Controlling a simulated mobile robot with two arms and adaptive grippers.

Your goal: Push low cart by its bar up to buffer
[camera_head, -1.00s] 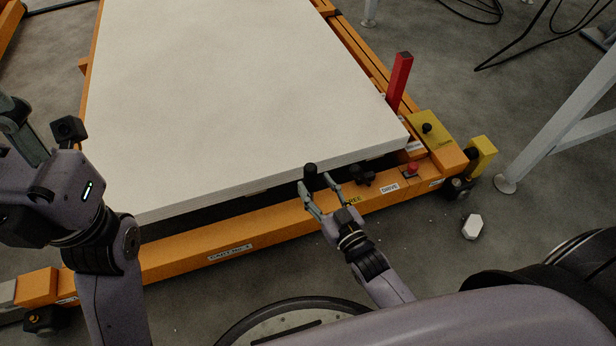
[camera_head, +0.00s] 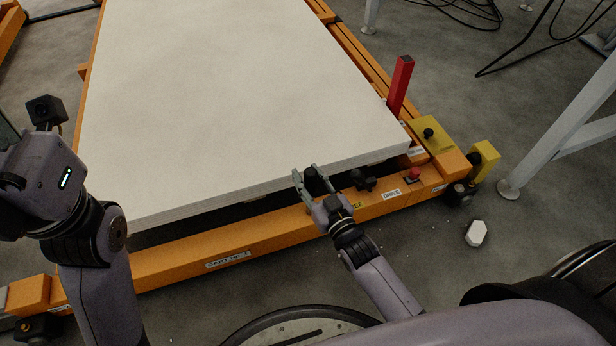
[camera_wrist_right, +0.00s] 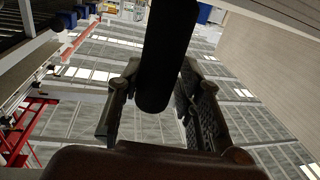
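The low orange cart carries a thick white slab (camera_head: 230,90). Its near orange beam (camera_head: 170,268) has a "CART NO.1" label. A black-knobbed lever (camera_head: 313,176) stands at this beam near labels "DRIVE" and a partly hidden one ending in "EE". I cannot identify a push bar.
A red post (camera_head: 401,85), a yellow plate (camera_head: 432,133) and a red button (camera_head: 414,174) are at the cart's right corner. A white frame leg (camera_head: 560,125) stands right of it. Black cables (camera_head: 520,45) lie at upper right.

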